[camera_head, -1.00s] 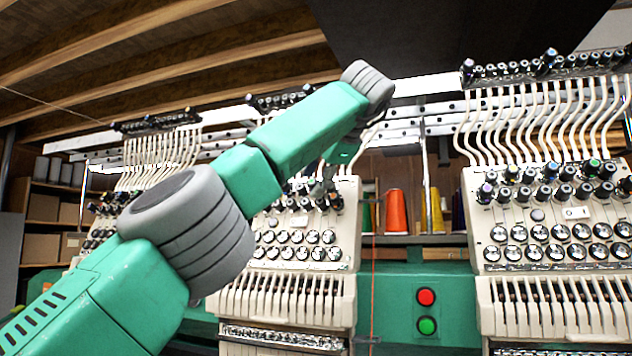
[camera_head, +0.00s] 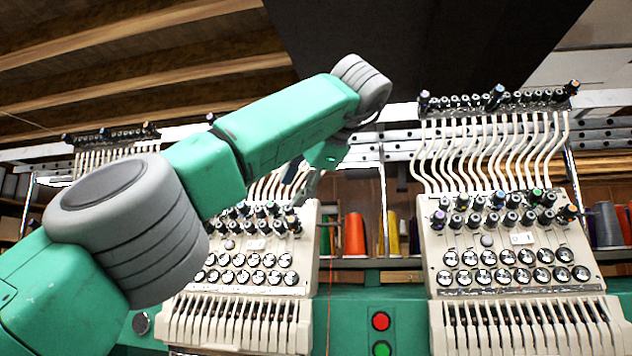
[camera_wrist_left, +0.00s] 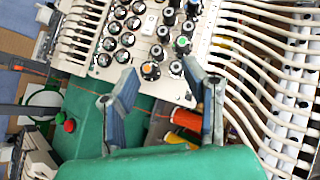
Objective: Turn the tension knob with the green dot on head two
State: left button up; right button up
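The middle machine head (camera_head: 250,262) is a cream panel with rows of silver discs and black tension knobs. My left gripper (camera_head: 301,180) is just above its upper right corner in the head view, partly behind my forearm. In the left wrist view the left gripper (camera_wrist_left: 166,75) is open and empty. A knob with an orange dot (camera_wrist_left: 150,70) shows between its fingers. A knob with a green dot (camera_wrist_left: 183,42) shows a little beyond the fingertips; contact is not visible. The right head (camera_head: 515,245) also has a green-dotted knob (camera_head: 537,193). My right gripper is not in view.
White thread tubes (camera_head: 490,150) rise above the heads. An orange thread cone (camera_head: 354,235) and other cones stand on a shelf between the heads. Red (camera_head: 380,321) and green buttons sit on the green beam below. A thin orange thread hangs beside the middle head.

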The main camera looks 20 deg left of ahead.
pick_arm(q)
jog(key=s+d, duration=0.3)
jog(key=d, duration=0.3)
jog(key=shift+s, duration=0.15)
jog(key=shift+a, duration=0.15)
jog(key=shift+f, duration=0.1)
